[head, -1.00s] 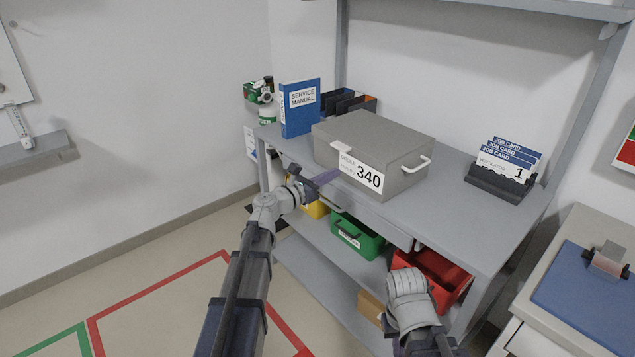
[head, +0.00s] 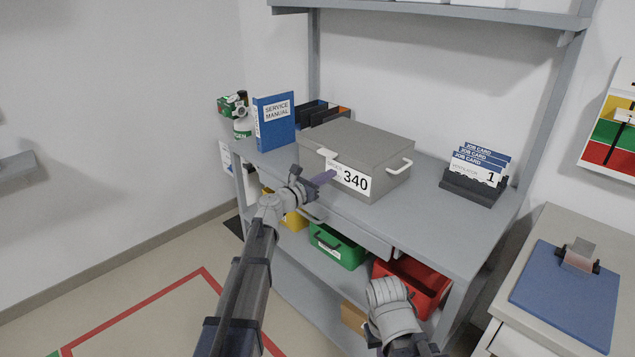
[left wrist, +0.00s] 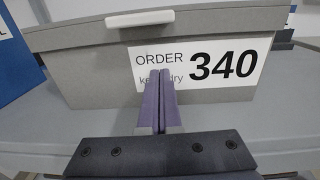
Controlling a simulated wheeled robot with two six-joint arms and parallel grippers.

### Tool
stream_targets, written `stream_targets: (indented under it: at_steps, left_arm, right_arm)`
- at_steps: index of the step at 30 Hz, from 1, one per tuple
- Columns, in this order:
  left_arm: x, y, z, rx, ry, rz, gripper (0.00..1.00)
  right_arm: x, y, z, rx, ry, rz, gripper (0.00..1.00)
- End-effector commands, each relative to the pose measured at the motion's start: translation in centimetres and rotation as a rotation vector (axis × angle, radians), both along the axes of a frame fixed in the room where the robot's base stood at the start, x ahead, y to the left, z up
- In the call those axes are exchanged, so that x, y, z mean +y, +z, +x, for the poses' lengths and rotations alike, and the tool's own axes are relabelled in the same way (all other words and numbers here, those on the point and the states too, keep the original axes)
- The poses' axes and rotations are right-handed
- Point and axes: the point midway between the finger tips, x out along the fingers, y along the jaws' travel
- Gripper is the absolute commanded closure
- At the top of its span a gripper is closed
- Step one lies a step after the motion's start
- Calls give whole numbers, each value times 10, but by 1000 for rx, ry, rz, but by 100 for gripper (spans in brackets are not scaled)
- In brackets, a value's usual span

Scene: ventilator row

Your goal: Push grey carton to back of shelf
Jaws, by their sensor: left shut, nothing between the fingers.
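The grey carton (head: 352,148) is a lidded box with a white label reading "340" and white handles. It stands on the grey workbench top (head: 430,222), its labelled side facing me. My left gripper (head: 327,178) is shut and empty, its purple fingers pointing at the labelled side. In the left wrist view the closed fingers (left wrist: 160,100) overlap the lower left part of the label on the carton (left wrist: 85,75). I cannot tell whether the fingertips touch it. My right gripper is out of sight below; only part of my right arm shows.
A blue service manual (head: 274,122) stands left of the carton, with a dark divided rack (head: 318,112) behind. A job card holder (head: 474,180) stands to the right. Green (head: 338,246) and red (head: 412,285) bins sit on the lower shelf. Bare bench lies between carton and job cards.

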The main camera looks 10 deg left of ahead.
Motion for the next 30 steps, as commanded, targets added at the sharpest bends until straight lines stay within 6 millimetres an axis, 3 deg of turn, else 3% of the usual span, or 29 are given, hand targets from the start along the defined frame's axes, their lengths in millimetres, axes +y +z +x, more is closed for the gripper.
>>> stream_targets:
  at_steps: [1, 3, 15, 21, 30]
  left_arm:
    - [-9, 0, 21, 0, -4, 0, 100]
    - [-21, 0, 39, 0, -4, 0, 100]
    - [-78, 0, 130, 0, -2, 0, 100]
    - [-88, 0, 143, 0, 0, 0, 100]
    - [-88, 0, 142, 0, 0, 0, 100]
  right_arm:
    - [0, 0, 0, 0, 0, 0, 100]
    - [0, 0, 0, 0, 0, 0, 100]
    - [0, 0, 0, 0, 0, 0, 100]
    - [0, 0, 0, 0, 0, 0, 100]
    - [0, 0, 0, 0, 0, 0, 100]
